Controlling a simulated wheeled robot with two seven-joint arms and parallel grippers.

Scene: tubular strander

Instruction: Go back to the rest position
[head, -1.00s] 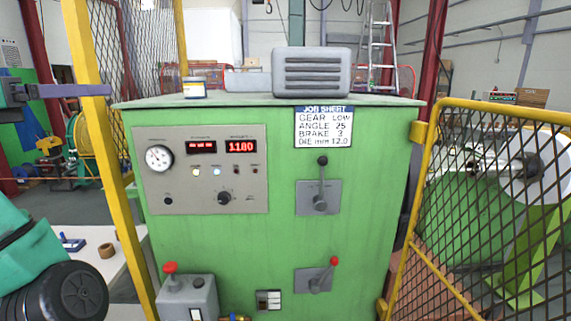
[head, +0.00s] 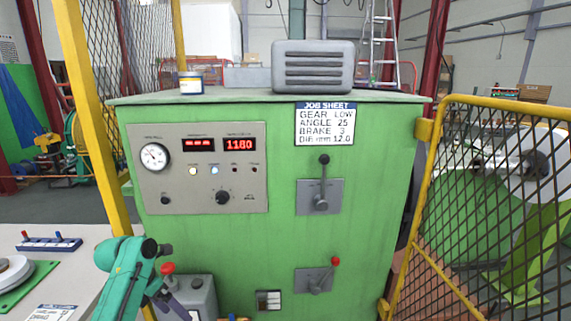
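My teal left arm (head: 122,270) shows at the lower left, in front of the green cabinet's lower left corner. Dark purple parts of my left gripper (head: 168,302) show at the bottom beside the grey box with the red button (head: 168,268). The fingertips are not clear enough to tell open from shut. My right gripper is not in view. The green cabinet (head: 240,250) carries a control panel (head: 240,168) reading 1180, a black-knobbed lever (head: 322,180) standing up and a red-knobbed lever (head: 325,275) tilted right. A job sheet (head: 325,124) hangs at its top.
A yellow post (head: 95,120) stands left of the cabinet. A yellow mesh gate (head: 490,180) stands at the right. A pale table (head: 85,240) at the lower left holds a small blue rack (head: 48,243), a green plate (head: 35,285) and a label sheet.

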